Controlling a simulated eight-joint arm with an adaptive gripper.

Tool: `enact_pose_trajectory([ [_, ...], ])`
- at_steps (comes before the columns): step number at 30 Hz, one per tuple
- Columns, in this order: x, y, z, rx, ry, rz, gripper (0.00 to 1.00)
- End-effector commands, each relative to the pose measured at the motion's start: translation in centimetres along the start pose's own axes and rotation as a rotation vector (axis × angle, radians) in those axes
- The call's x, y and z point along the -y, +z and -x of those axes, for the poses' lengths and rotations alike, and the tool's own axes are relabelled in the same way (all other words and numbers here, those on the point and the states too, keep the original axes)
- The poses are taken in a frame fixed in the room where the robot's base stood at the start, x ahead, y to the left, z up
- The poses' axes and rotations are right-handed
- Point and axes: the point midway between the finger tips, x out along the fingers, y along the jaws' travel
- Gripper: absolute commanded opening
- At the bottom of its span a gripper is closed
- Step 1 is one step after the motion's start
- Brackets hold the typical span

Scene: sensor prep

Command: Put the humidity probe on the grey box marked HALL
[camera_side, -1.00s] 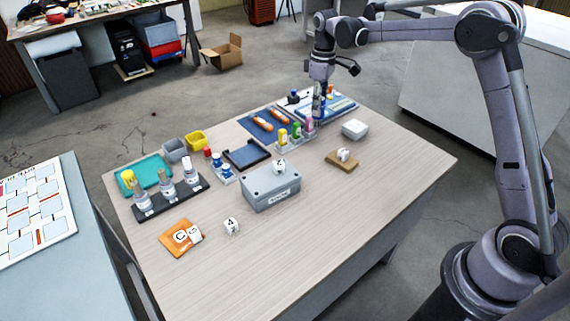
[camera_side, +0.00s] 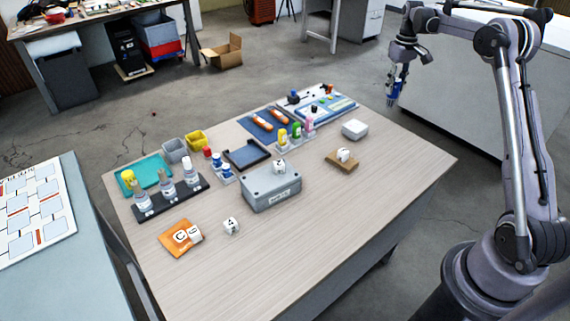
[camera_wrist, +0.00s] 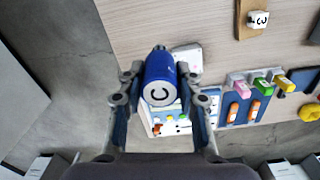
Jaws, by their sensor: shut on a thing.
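My gripper (camera_side: 391,102) is shut on a blue cylinder (camera_wrist: 160,78), whose end carries a white disc marked C. I hold it in the air, to the right of the table's back corner in the side view. I cannot tell from its marking whether it is the humidity probe. In the side view a grey lidded box (camera_side: 262,198) stands mid-table with a label on its front that is too small to read. A white marked cube (camera_side: 280,166) sits on its lid. A smaller pale grey box (camera_side: 355,129) stands near the right edge; I see no readable marking on it.
A brown board (camera_side: 337,164) bears a white cube. An orange mat (camera_side: 175,246) and a loose white cube (camera_side: 231,226) are at front left. Bottles in a dark rack (camera_side: 158,207) stand at left. Colored blocks (camera_side: 297,132) stand behind the grey box. The front right tabletop is clear.

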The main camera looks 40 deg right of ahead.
Motion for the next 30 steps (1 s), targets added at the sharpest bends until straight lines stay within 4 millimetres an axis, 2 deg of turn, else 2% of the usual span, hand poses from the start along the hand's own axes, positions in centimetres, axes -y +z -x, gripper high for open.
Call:
enact_pose_trajectory([
  [9,4.4,-4.8,-3.9,0.000,0.000,0.006,0.00],
  [15,6.1,-6.8,-5.5,0.000,0.000,0.003,0.00],
  [22,6.5,-7.3,-6.4,0.000,0.000,0.001,0.00],
  [30,6.5,-7.2,-9.6,0.000,0.000,0.002,0.00],
])
